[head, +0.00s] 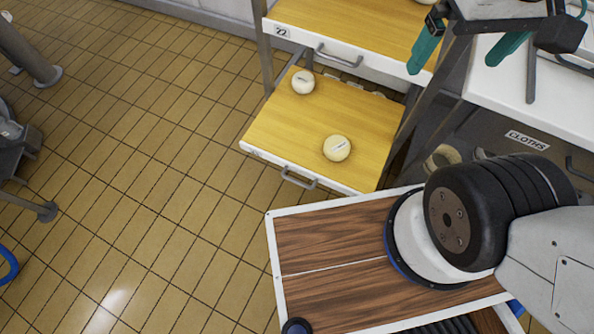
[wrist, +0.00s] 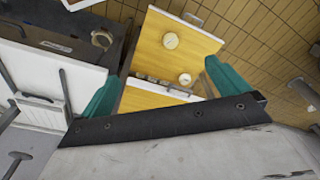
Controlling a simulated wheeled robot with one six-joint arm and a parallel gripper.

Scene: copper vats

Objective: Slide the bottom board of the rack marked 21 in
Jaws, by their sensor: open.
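The rack's bottom board (head: 310,125) is yellow and sticks well out of the rack, with a grey handle (head: 299,178) on its white front edge. Two round pale cheeses (head: 337,148) (head: 303,82) lie on it. The upper board (head: 372,22) sits further in; the plate (head: 282,32) beside its front looks like 22. The bottom board's own mark is too small to read. My gripper (head: 467,52) is open and empty, above and right of the boards. In the wrist view the bottom board (wrist: 200,48) shows beyond the teal fingers, apart from them.
A white counter with a drawer marked CLOTHS (head: 527,140) stands right of the rack. A machine leg (head: 30,55) and a wheeled stand (head: 20,150) are at the left. The tiled floor (head: 150,150) left of the board is clear.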

